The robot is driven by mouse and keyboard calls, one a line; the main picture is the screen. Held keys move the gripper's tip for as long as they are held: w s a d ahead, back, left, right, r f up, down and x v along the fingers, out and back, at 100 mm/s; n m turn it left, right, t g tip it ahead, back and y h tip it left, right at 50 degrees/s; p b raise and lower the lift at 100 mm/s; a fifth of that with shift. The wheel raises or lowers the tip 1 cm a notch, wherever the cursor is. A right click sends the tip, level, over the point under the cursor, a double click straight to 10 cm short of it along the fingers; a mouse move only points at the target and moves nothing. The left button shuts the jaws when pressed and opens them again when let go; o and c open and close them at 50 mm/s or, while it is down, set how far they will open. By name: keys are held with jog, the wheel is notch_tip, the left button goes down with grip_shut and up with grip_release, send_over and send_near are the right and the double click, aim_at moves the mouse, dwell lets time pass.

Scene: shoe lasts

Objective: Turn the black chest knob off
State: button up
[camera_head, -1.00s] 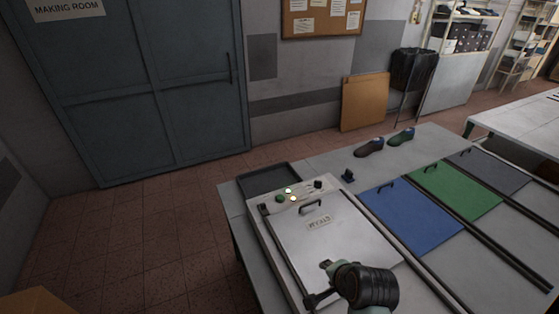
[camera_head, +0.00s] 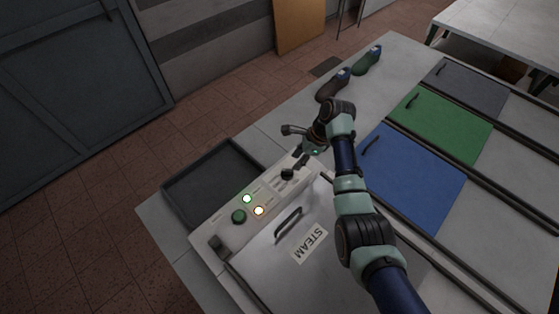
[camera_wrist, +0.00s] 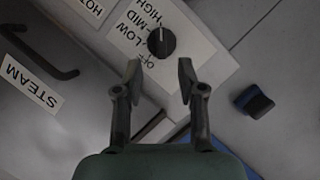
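The black chest knob (camera_wrist: 161,42) sits on the white control panel (camera_wrist: 193,62) in the wrist view, beside the labels OFF, LOW, MID and HIGH. Its white pointer line points to the top of that picture, on the MID and HIGH side, away from OFF. In the head view, the knob (camera_head: 288,174) is at the far right end of the steam chest's panel. My gripper (camera_wrist: 160,68) is open and empty, its two fingertips apart just below the knob in the wrist view. In the head view my gripper (camera_head: 303,162) is partly hidden behind the wrist.
Glowing green (camera_head: 247,198) and amber (camera_head: 259,211) lights and a green button (camera_head: 238,216) share the panel. The chest lid has a handle (camera_head: 288,222). A small dark block (camera_wrist: 253,102) lies right of the panel. A black tray (camera_head: 215,180) and shoes (camera_head: 367,61) are nearby.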

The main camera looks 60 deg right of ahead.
aim_at(287, 170)
jog(key=b+x, duration=0.1)
jog(key=x, duration=0.6)
jog(key=shift+w+f+b, duration=0.1)
jog(key=shift+w+b, duration=0.05)
jog(key=shift+b, duration=0.2)
jog(key=shift+c, duration=0.3)
grip_shut()
